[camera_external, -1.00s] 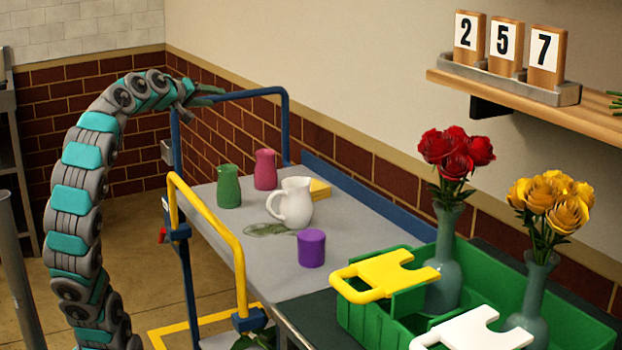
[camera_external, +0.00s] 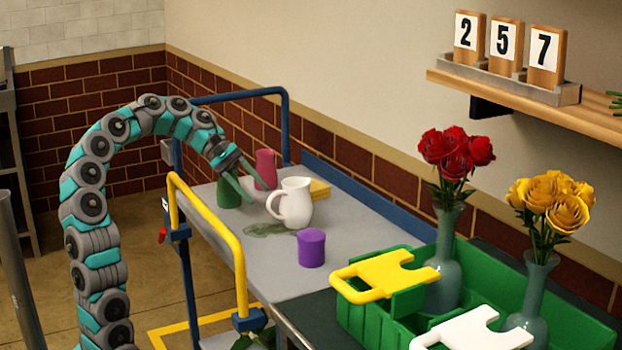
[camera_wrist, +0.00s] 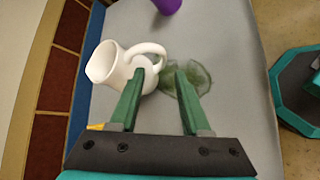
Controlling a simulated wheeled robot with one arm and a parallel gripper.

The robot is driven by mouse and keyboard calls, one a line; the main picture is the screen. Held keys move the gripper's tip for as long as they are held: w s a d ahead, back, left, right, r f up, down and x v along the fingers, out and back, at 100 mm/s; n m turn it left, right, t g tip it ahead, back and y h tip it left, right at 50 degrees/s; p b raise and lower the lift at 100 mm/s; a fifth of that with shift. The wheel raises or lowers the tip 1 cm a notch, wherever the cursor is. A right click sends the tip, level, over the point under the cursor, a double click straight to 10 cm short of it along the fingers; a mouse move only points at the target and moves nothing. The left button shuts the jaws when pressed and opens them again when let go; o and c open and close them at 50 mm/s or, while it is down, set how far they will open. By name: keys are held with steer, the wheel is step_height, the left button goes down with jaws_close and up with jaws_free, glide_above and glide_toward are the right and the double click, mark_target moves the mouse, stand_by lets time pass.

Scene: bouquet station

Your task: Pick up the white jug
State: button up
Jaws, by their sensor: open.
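The white jug (camera_external: 295,203) stands upright on the grey cart top, its handle toward the left in the external view. In the wrist view the jug (camera_wrist: 108,66) is at the upper left, its handle reaching right toward the left fingertip. My gripper (camera_external: 249,196) is open and empty, pointing down beside the jug's handle side. In the wrist view its two green fingers (camera_wrist: 160,72) are spread, with bare cart top and a green patch seen between and beyond them. I cannot tell whether the left finger touches the handle.
A green vessel (camera_external: 228,194), partly hidden by my gripper, and a pink vase (camera_external: 265,169) stand behind. A purple cup (camera_external: 311,248) is in front of the jug. A yellow block (camera_external: 320,189) lies behind it. A yellow rail (camera_external: 213,222) and blue rail (camera_external: 240,95) edge the cart.

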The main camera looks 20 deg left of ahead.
mark_target(272, 212)
steer(key=shift+s+x, duration=0.2)
steer(key=shift+x, duration=1.75)
steer(key=shift+s+x, duration=0.15)
steer(key=shift+x, duration=1.8)
steer(key=shift+a, duration=0.2)
jaws_close()
steer(key=shift+w, duration=0.1)
